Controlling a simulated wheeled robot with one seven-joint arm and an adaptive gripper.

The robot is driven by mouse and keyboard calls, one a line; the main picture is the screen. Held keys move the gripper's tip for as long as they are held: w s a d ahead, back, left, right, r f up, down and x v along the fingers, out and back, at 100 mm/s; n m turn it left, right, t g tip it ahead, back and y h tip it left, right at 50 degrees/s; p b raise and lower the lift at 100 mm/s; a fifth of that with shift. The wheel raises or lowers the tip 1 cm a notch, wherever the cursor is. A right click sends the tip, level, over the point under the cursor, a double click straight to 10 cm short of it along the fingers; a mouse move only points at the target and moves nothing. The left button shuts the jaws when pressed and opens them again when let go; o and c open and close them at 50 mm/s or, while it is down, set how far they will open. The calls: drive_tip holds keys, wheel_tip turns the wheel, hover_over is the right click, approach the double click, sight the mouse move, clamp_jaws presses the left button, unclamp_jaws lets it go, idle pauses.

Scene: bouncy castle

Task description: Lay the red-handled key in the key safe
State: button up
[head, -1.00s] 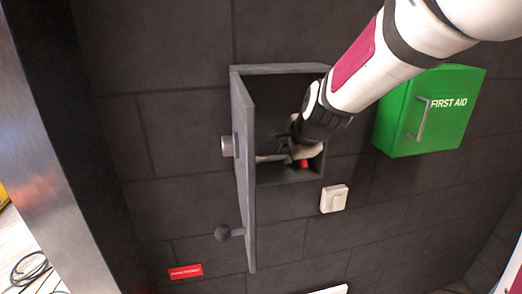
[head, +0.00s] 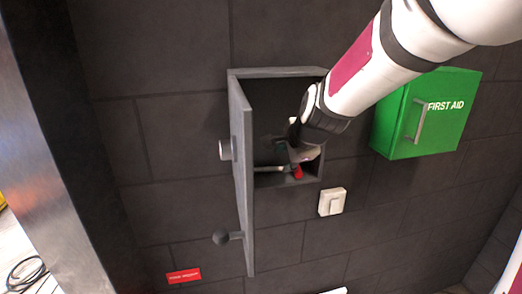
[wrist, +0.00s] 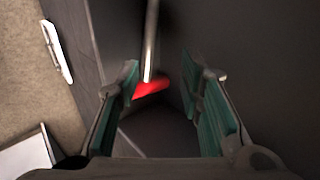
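The key has a red handle (head: 298,173) and a thin metal shaft (head: 268,169) pointing left. It lies low inside the grey key safe (head: 285,183), apparently on its floor. The safe's door (head: 241,190) stands open on the left. My gripper (head: 292,150) reaches into the safe from the upper right, just above the handle. In the wrist view my gripper (wrist: 165,95) has its teal-padded fingers wide apart. The red handle (wrist: 151,89) shows beyond and between them, close to the left finger, not clamped. The arm hides part of the safe's right side.
A green first aid box (head: 428,112) is on the wall to the right, close to my arm. A white switch (head: 332,201) sits below right of the safe. A red label (head: 184,276) is lower left.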

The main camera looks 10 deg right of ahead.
drive_tip(key=v, duration=1.2)
idle(0.6)
